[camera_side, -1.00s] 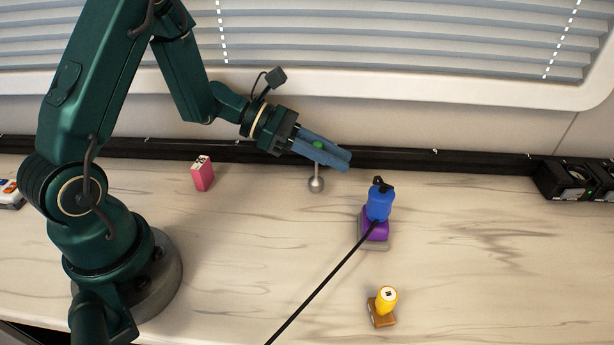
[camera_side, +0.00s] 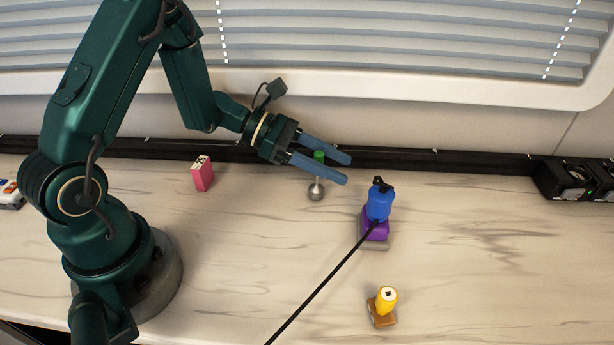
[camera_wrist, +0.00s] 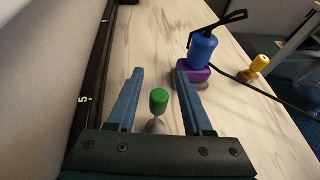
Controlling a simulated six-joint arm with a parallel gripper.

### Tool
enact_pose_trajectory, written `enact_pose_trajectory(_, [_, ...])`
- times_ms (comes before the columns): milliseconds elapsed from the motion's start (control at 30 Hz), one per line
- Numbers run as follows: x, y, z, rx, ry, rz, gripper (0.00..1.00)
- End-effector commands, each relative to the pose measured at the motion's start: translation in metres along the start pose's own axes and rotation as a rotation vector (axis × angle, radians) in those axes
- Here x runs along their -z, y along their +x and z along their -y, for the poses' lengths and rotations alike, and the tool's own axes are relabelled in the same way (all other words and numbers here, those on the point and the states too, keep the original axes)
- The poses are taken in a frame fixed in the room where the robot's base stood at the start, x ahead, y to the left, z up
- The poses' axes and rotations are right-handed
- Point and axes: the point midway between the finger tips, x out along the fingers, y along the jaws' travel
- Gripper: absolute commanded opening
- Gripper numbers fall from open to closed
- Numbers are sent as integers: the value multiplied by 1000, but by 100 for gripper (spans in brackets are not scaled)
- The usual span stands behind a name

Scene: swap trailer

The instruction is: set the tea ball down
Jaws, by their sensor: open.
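The tea ball (camera_side: 316,190) has a silver ball at the bottom and a green-capped handle. It stands upright on the counter, left of the blue thing, and its green cap (camera_wrist: 159,101) shows in the wrist view. My gripper (camera_side: 348,168) is open, its two blue fingers on either side of the handle. In the wrist view the fingers (camera_wrist: 158,75) are apart from the green cap, with a gap on both sides. The finger nearer the side camera hides part of the handle.
A blue plug-like thing with a black cable (camera_side: 379,203) stands on a purple and grey block (camera_side: 374,236) close on the right. A yellow cylinder (camera_side: 386,299) sits on a brown base in front. A pink block (camera_side: 202,174) stands left. Black boxes (camera_side: 575,180) are far right. A dark rail runs behind.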

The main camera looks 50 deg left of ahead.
Motion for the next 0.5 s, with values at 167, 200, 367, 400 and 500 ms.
enact_pose_trajectory(167, [-2,-14,-2,-6,-1,0,51])
enact_pose_trajectory(200, [-2,-19,-2,-7,-1,1,51])
enact_pose_trajectory(367, [-2,-43,-2,-8,-1,1,51])
enact_pose_trajectory(400, [-2,-48,-2,-7,0,1,51])
enact_pose_trajectory(500, [-2,-60,-2,-6,0,1,51])
